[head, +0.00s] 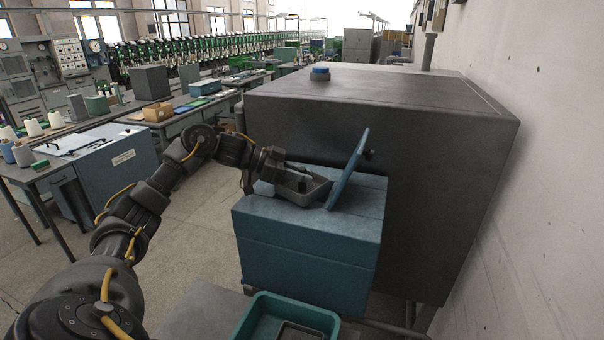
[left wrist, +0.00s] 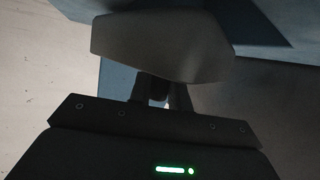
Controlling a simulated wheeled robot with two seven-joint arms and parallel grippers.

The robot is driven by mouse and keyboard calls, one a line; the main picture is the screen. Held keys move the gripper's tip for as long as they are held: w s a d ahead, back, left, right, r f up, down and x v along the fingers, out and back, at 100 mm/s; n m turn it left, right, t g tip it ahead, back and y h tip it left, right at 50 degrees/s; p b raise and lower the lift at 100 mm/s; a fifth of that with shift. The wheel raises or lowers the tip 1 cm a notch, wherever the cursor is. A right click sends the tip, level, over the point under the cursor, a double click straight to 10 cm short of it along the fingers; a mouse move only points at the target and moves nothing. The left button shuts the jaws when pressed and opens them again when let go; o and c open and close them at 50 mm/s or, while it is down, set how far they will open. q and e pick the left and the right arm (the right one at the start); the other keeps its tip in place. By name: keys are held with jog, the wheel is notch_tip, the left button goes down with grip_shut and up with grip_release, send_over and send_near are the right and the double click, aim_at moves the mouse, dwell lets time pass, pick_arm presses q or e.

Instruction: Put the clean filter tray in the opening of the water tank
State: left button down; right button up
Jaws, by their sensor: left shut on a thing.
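The water tank (head: 305,255) is a blue box in front of a large dark cabinet. Its blue lid (head: 348,170) stands up, tilted, at the right of the top. My left gripper (head: 274,165) is shut on a grey filter tray (head: 318,191) at the top of the tank, left of the lid. The tray also shows in the left wrist view (left wrist: 165,48), just beyond the fingers. The tray hides the opening, and I cannot tell whether it is above the opening or partly in it. My right gripper is not in view.
A teal bin (head: 249,319) with a dark tray-like thing (head: 296,333) in it stands below the tank's front. The large dark cabinet (head: 440,180) closes off the space behind and right.

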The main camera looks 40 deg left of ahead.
pick_arm(q)
jog(key=shift+f, duration=0.25)
jog(key=c, duration=1.3)
grip_release()
jog(key=shift+r, duration=0.55)
jog(key=shift+s+a, duration=0.2)
jog(key=shift+a, duration=0.15)
jog(key=b+v, duration=0.4)
jog(key=v, duration=0.7)
jog(key=shift+r, duration=0.35)
